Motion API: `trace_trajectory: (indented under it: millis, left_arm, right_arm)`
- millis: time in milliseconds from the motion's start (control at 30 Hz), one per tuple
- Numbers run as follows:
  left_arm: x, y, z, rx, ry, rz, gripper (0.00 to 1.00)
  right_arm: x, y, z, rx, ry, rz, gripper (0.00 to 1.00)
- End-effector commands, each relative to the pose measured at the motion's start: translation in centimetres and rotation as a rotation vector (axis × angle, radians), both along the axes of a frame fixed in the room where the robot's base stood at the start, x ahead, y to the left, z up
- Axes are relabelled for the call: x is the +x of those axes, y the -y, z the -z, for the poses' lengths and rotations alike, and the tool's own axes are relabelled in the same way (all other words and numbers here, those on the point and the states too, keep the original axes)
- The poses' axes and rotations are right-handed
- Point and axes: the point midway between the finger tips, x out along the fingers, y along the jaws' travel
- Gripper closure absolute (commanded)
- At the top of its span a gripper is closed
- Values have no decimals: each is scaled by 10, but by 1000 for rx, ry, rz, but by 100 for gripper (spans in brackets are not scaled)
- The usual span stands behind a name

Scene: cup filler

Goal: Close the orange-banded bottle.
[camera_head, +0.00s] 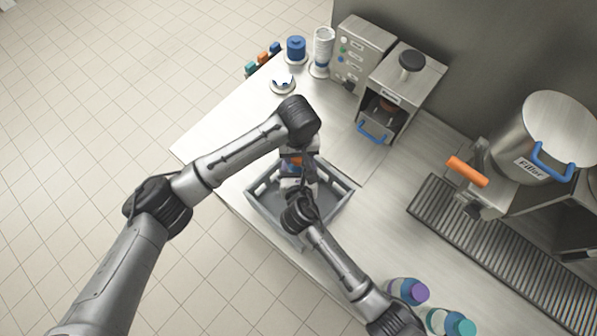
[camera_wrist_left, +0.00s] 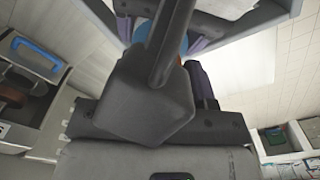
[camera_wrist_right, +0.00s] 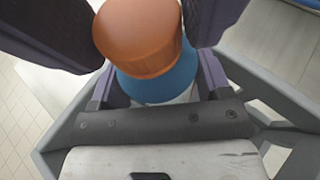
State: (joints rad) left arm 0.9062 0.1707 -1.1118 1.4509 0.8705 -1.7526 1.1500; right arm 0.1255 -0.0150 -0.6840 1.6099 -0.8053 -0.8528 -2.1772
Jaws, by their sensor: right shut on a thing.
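The orange-banded bottle (camera_head: 292,169) stands between my two grippers over the grey crate. It shows an orange part above a blue part, with white lower down. The right wrist view shows its orange part (camera_wrist_right: 140,38) and blue part between dark fingers. My right gripper (camera_head: 296,188) is shut on the bottle from the near side. My left gripper (camera_head: 299,150) is at the bottle's upper end, beneath the left wrist. In the left wrist view a dark grey part hides most of the bottle and the left fingertips, so I cannot tell whether they touch it.
The grey crate (camera_head: 341,205) lies beneath both grippers. Two capped bottles, one purple (camera_head: 417,291) and one teal (camera_head: 463,326), stand at the lower right. The filler (camera_head: 535,140) and a machine with a blue handle (camera_head: 374,133) stand behind.

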Motion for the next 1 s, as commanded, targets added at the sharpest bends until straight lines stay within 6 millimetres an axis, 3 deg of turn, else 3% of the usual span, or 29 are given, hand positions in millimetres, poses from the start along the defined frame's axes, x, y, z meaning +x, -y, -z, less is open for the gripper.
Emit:
trace_trajectory:
  millis: [333,533,800,1000]
  left_arm:
    - [0,0,0,0,0,0,85]
    - [0,0,0,0,1,19,86]
    - [0,0,0,0,2,277,86]
    - [0,0,0,0,1,296,86]
  right_arm:
    - [0,0,0,0,-1,0,95]
    - [0,0,0,0,-1,0,95]
    - [0,0,0,0,-1,0,95]
    - [0,0,1,0,-1,0,95]
